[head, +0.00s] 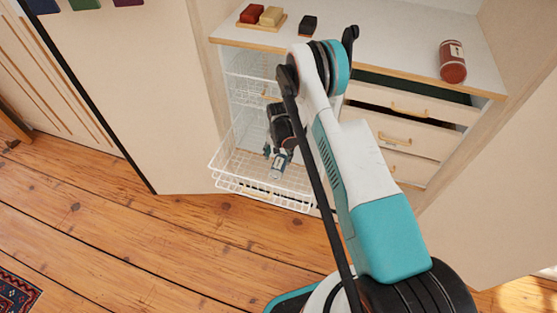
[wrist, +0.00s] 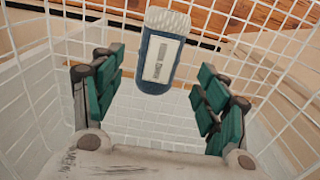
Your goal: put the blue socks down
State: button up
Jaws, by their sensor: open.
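The blue socks (wrist: 158,58), a rolled dark blue bundle with a pale top and a white label, are in a white wire basket (wrist: 62,60). In the wrist view they lie near the basket's far wall, ahead of my fingertips. In the head view the socks (head: 279,164) show in the pulled-out lower basket (head: 228,176), just below my gripper (head: 275,152). My gripper (wrist: 163,98) is open inside the basket, its green-padded fingers wide apart. No socks show between the pads. The arm hides part of the basket in the head view.
Wire walls surround my gripper closely. Another wire basket (head: 250,90) is above. Drawers (head: 400,133) with brass handles are to the right, the top one partly open. The white top (head: 370,50) holds a red jar (head: 453,62) and small blocks. Wooden floor (head: 130,225) is clear in front.

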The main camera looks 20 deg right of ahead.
aim_at(279, 164)
notch_tip(279, 164, up, 6)
jog(key=p, duration=0.1)
jog(key=shift+s, duration=0.1)
dwell(0.6)
